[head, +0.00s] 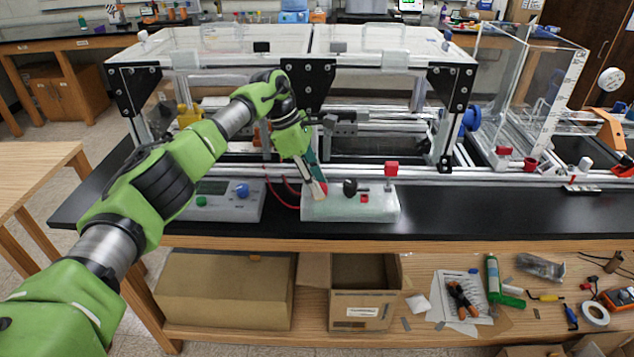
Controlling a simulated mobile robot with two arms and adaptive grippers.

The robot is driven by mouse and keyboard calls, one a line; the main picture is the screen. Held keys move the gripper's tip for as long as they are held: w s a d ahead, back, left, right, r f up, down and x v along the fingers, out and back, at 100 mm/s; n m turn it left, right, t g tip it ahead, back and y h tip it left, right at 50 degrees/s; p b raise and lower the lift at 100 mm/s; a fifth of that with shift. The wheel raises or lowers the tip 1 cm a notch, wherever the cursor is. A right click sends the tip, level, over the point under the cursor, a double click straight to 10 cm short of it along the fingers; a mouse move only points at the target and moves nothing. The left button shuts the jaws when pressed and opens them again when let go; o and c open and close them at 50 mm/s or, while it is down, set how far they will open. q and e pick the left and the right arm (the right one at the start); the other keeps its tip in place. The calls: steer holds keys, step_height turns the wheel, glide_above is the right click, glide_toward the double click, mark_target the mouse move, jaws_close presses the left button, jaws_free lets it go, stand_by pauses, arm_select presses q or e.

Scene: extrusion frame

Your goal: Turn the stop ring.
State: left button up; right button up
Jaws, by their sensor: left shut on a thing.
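A pale green-white control box (345,209) stands on the black bench top near its front edge. My left gripper (318,189) reaches down to the left end of this box, its fingers shut on a small red part (323,188), which I take to be the stop ring. The fingers cover much of this part, so its shape is hard to tell. A black knob (350,187) and a small red button (364,199) sit to its right on the box. My right gripper is not in view.
A grey device (222,203) with a display and a blue knob stands left of the box. A red block (391,169) shows at the box's back right. The extrusion frame (440,168) with clear panels rises behind. The black bench top (500,215) is clear to the right.

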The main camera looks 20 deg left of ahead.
arm_select(q)
steer(key=o, duration=1.1)
steer(key=shift+f, duration=0.1)
steer(key=v, duration=1.2)
